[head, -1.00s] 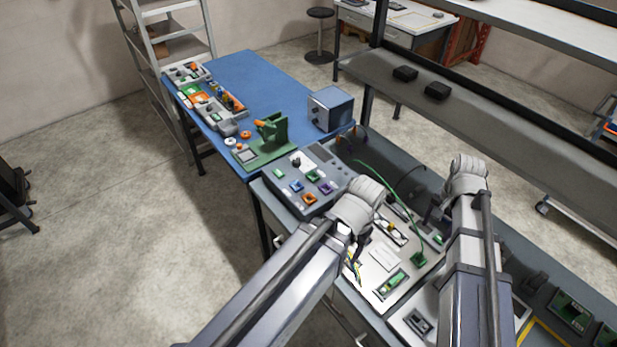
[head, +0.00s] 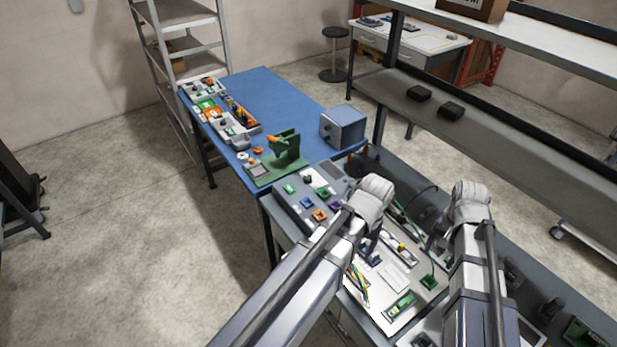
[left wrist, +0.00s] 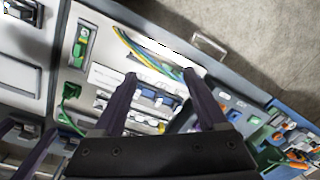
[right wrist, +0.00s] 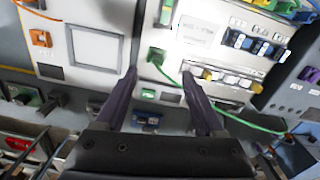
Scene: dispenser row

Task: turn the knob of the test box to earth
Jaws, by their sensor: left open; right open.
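I cannot tell for certain which is the test box; no earth marking is readable. My left gripper (left wrist: 160,73) is open and empty above the pale wiring board, right of the panel box in the head view. My right gripper (right wrist: 158,72) is open and empty over the same bench, further right. My left arm partly hides the panel box.
The pale board (head: 392,278) holds wires, blocks and a green plug with a green cable. A green stand (head: 287,150) and parts trays (head: 238,143) are on the blue table (head: 265,90). A grey shelf (head: 460,125) runs along the right.

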